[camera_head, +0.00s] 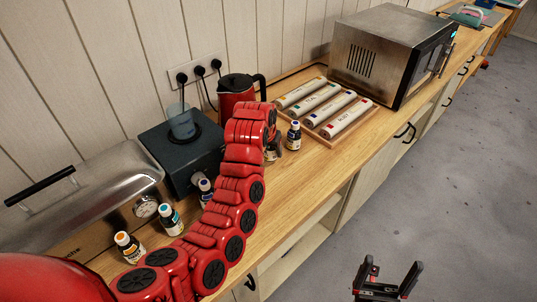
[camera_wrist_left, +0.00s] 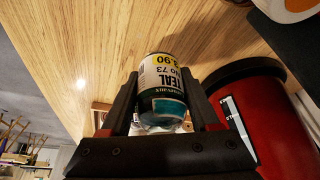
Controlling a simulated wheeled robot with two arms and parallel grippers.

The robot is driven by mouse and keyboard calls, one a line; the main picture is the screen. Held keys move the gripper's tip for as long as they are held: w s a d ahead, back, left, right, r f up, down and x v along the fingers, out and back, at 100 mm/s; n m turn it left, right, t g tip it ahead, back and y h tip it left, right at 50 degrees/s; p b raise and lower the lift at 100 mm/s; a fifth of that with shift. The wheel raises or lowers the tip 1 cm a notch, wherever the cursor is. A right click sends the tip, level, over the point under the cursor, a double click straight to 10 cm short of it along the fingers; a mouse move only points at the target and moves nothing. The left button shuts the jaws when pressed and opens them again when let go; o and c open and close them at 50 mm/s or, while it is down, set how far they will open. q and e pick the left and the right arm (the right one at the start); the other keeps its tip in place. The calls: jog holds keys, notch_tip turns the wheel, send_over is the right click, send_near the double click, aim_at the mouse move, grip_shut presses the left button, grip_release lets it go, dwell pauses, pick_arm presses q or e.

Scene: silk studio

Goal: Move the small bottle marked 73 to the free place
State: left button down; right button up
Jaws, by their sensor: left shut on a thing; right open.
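The small bottle marked 73 (camera_wrist_left: 162,85) has a white label reading TEAL and a teal end in the left wrist view. My left gripper (camera_wrist_left: 165,110) is shut on it, one finger on each side. In the head view my left gripper (camera_head: 272,146) is mostly hidden by my red arm. A dark part of a small bottle (camera_head: 270,153) shows there, beside a standing bottle with a blue cap (camera_head: 293,136). Whether the held bottle touches the counter is unclear. My right gripper (camera_head: 388,278) is open and empty over the floor.
Bottles with orange (camera_head: 127,244), teal (camera_head: 170,219) and purple (camera_head: 205,188) caps stand at the front left of the wooden counter (camera_head: 340,160). A tray of labelled rolls (camera_head: 346,118), a red kettle (camera_head: 236,90), a microwave (camera_head: 385,50) and a dark heater (camera_head: 180,150) stand behind.

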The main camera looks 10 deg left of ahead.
aim_at(269, 156)
pick_arm(q)
jog(key=shift+w+a+f, duration=0.1)
jog(key=shift+w+a, duration=0.15)
jog(key=shift+a, duration=0.05)
notch_tip(269, 156, down, 3)
jog(key=shift+f+p, duration=0.15)
jog(key=shift+p, duration=1.05)
jog(key=shift+f, duration=0.35)
jog(key=shift+c, duration=0.6)
grip_release()
jog(key=shift+r, duration=0.1)
jog(key=shift+r, duration=0.2)
